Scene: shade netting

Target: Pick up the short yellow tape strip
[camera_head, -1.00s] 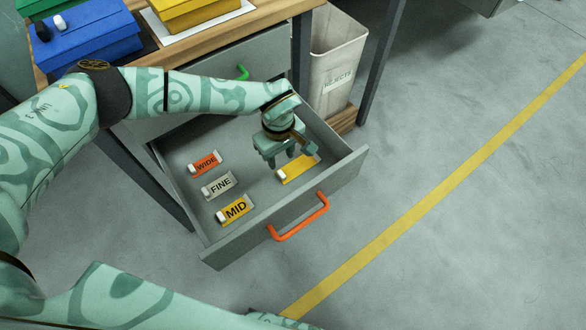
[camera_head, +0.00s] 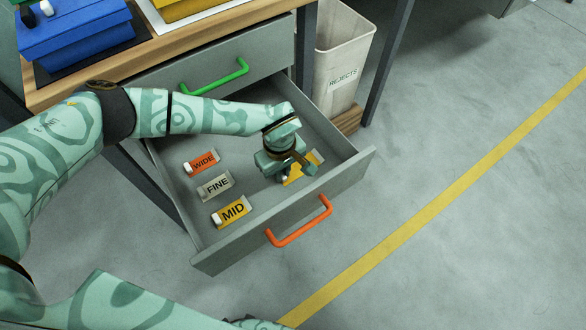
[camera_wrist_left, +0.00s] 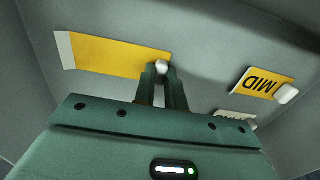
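A blank yellow tape strip (camera_head: 304,168) with a white end lies in the open drawer. In the head view, my left gripper (camera_head: 284,179) is down over it and partly hides it. In the left wrist view the yellow strip (camera_wrist_left: 115,55) lies flat, with a small white knob (camera_wrist_left: 162,68) at its right end. There, the two fingertips of my left gripper (camera_wrist_left: 162,75) are close together, one on each side of the knob, and appear shut on it. My right gripper does not show; only part of that arm is at the bottom.
The drawer (camera_head: 225,259) also holds the orange WIDE tag (camera_head: 203,162), grey FINE tag (camera_head: 216,186) and yellow MID tag (camera_head: 232,211). Its orange handle (camera_head: 300,222) faces front. A REJECTS bin (camera_head: 340,60) stands behind. Blue (camera_head: 75,35) and yellow boxes sit on the bench above.

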